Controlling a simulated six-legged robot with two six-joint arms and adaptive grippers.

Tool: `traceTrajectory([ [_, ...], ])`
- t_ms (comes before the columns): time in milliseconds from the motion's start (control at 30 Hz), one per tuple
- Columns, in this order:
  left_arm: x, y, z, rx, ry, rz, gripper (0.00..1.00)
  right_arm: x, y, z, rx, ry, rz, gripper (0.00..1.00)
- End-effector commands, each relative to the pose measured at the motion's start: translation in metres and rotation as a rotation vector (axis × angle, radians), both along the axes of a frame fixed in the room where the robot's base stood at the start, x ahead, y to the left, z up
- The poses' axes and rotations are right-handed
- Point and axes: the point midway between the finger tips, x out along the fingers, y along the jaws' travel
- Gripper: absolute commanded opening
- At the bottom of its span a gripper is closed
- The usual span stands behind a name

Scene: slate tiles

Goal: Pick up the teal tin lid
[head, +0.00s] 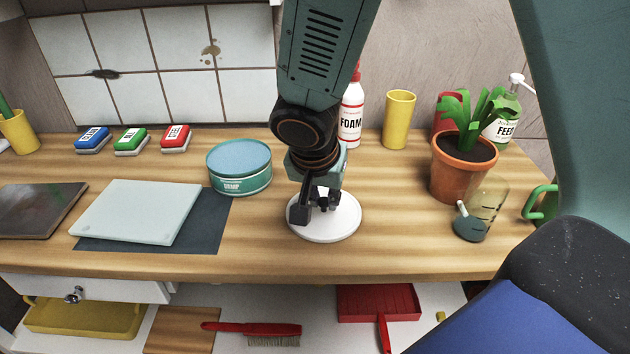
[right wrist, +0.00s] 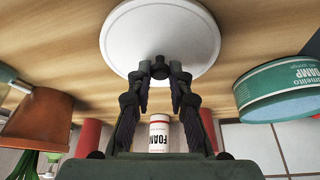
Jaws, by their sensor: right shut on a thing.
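The round teal tin (head: 241,183) stands on the wooden worktop left of my arm, its flat blue-teal lid (head: 238,157) on top. The tin also shows upside down at the right of the right wrist view (right wrist: 285,84). My right gripper (head: 316,207) is apart from the tin, to its right. It points down over a white round disc (head: 325,229) and is shut on the small dark knob (right wrist: 159,68) at the disc's middle. The disc is at or just above the worktop; I cannot tell which. My left gripper is not in view.
Behind my arm stand a white FOAM bottle (head: 350,112) and a yellow cup (head: 398,120). A potted plant (head: 460,170) and a glass jar (head: 480,212) stand at right. A pale board (head: 138,211) on a dark mat (head: 207,225) lies at left. The front middle is clear.

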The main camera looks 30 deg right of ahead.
Motion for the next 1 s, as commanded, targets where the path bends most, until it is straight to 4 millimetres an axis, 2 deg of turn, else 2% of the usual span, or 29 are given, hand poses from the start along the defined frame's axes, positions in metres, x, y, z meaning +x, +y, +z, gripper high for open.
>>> traceTrajectory([
  [267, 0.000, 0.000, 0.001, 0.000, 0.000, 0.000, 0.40, 0.001, 0.000, 0.002, -0.004, -0.003, 0.002, 0.03],
  [467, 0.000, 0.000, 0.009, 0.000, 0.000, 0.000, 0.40, 0.001, 0.000, 0.015, -0.003, -0.005, 0.002, 0.03],
  [767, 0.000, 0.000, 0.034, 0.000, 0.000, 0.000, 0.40, 0.002, 0.000, 0.061, -0.004, -0.009, 0.001, 0.03],
  [1000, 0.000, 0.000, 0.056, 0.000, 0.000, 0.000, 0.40, 0.002, 0.000, 0.107, -0.005, -0.011, 0.002, 0.03],
])
